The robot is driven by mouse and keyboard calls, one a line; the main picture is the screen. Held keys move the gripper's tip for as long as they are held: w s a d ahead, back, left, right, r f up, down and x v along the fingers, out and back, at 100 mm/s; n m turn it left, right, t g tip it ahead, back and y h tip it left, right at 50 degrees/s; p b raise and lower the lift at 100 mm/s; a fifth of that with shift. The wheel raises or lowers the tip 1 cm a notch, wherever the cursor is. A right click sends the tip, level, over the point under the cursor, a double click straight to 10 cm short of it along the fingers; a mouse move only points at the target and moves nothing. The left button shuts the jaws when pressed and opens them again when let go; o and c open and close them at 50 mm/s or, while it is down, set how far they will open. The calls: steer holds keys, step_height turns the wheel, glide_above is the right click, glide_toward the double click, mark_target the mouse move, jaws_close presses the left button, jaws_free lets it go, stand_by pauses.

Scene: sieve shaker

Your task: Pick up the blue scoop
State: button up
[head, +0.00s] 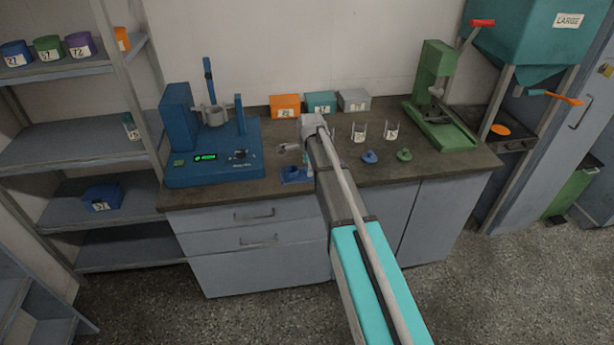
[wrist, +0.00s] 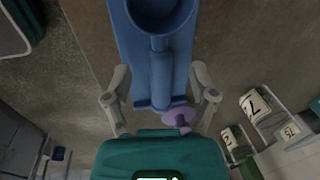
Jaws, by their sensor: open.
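The blue scoop (wrist: 160,72) lies on a blue stand (wrist: 130,42) on the worktop, with its round bowl at the top of the wrist view and its handle running down from it. In the head view the blue stand (head: 292,176) shows near the worktop's front edge, right of the blue shaker; the scoop is hard to make out there. My gripper (wrist: 160,84) is open, with one finger on each side of the handle and visible gaps between. In the head view my gripper (head: 292,151) is over the stand, partly hidden by my arm.
A blue sieve shaker (head: 215,165) stands to the left. A small blue piece (head: 369,157), a green piece (head: 404,155) and labelled holders (head: 359,133) are to the right. Coloured bins (head: 285,105) stand at the wall. A purple piece (wrist: 180,117) is close to the handle's lower end.

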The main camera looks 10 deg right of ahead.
steer(key=shift+w+f+b, duration=0.1)
steer(key=shift+f+b, duration=0.35)
steer(key=shift+f, duration=0.25)
jaws_close()
stand_by(0.3)
